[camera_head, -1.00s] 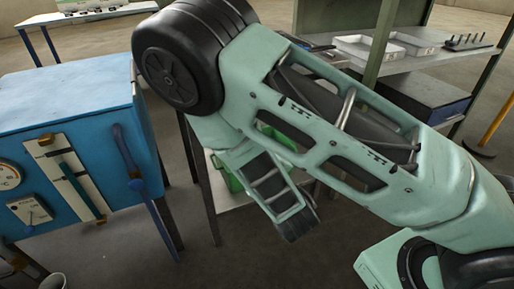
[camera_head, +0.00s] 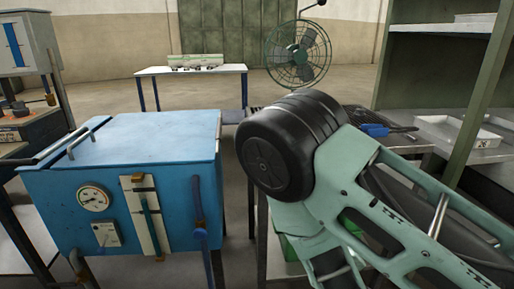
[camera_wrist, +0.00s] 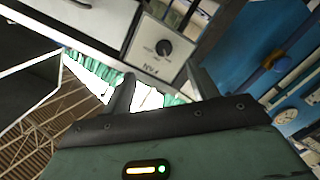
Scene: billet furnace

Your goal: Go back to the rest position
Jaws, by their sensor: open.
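My arm, pale green with a black rounded elbow, fills the right of the head view and runs out at the lower right. My gripper is outside the head view. In the wrist view my gripper (camera_wrist: 158,88) shows as a dark bar with two fingers apart, and I see nothing held between them. A light panel with a black knob (camera_wrist: 164,47) is beyond the fingers. A blue surface with a round dial is at the right of the wrist view.
A blue furnace box (camera_head: 130,180) with a dial and levers stands left of my arm. A green fan (camera_head: 298,52) and a white table (camera_head: 190,71) are behind. A shelf rack with trays (camera_head: 455,131) is close on the right. A dark bench (camera_head: 35,130) is at far left.

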